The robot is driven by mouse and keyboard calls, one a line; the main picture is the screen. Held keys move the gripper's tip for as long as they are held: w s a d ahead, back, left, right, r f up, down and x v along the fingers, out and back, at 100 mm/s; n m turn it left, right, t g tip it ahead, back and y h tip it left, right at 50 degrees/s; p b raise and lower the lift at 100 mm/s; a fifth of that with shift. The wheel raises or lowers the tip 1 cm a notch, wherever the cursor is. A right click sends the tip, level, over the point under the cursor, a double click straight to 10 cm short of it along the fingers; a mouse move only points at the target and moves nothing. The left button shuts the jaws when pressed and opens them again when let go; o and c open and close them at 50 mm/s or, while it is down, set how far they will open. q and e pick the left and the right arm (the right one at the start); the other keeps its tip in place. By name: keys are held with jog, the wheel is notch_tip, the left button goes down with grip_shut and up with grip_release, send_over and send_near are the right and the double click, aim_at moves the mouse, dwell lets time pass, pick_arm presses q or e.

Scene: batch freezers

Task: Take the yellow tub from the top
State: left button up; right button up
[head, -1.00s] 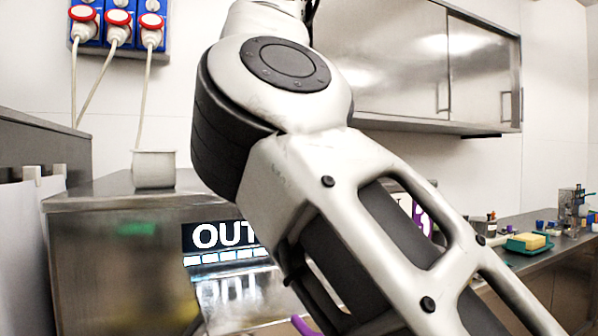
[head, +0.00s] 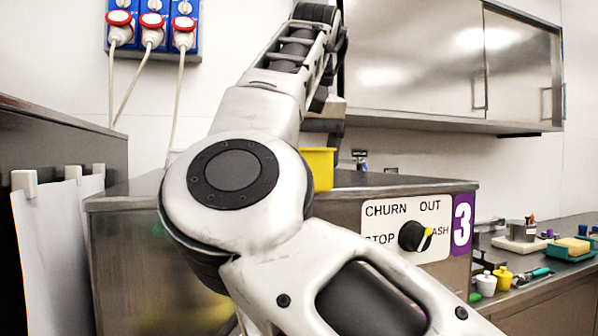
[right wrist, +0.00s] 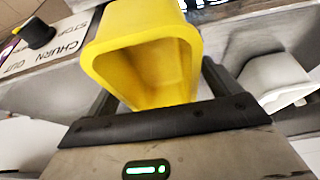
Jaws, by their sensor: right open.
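The yellow tub (head: 319,168) stands on the steel top of the machine marked 3, partly hidden behind my right arm in the head view. In the right wrist view the yellow tub (right wrist: 150,65) fills the upper middle, its open mouth facing the camera. My right gripper (right wrist: 163,88) is open, with one dark finger on each side of the tub. I cannot tell whether the fingers touch it. In the head view the gripper (head: 325,125) is just above and behind the tub, its fingertips hidden. My left gripper is not in view.
The machine's panel (head: 405,232) has a black knob. Steel cabinets (head: 450,70) hang at the back. The right counter holds a sponge (head: 573,246) and small bottles (head: 503,277).

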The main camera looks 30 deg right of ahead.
jog(key=shift+f, duration=0.3)
dwell(0.4)
jog(key=c, duration=1.1)
jog(key=shift+r, duration=0.1)
